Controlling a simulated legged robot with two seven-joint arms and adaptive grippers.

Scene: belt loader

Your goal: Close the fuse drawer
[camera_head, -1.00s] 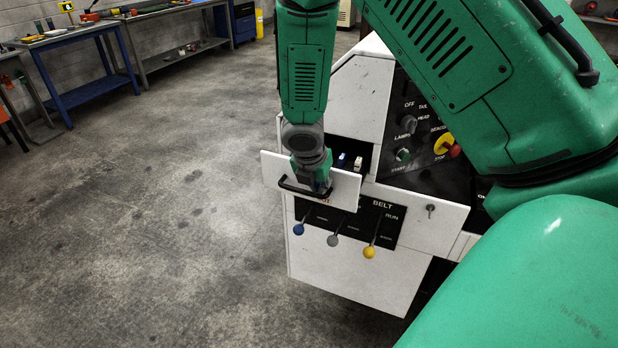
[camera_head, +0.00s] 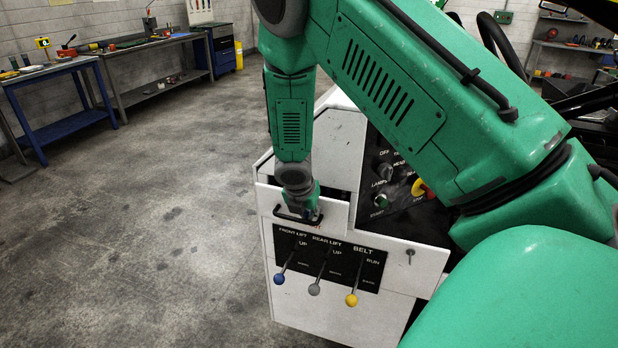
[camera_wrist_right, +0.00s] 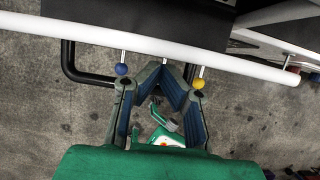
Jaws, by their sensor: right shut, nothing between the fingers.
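The fuse drawer (camera_head: 335,212) has a white front with a black bar handle (camera_head: 284,214), at the upper left of the white control cabinet (camera_head: 345,310). A narrow dark gap shows behind its top edge, so it stands slightly out. My right gripper (camera_head: 308,212) points down at the drawer front, by the handle, and hides part of both. In the right wrist view the drawer's white top edge (camera_wrist_right: 230,64) crosses above my shut, empty fingers (camera_wrist_right: 163,72), and the handle (camera_wrist_right: 72,68) lies to their left. I cannot tell if they touch it. My left gripper is out of view.
Below the drawer are levers with blue (camera_head: 279,279), grey (camera_head: 314,290) and yellow (camera_head: 351,300) knobs. A knob panel (camera_head: 385,185) with a red-yellow stop button is at right. Workbenches (camera_head: 60,70) stand far left; the floor between is clear.

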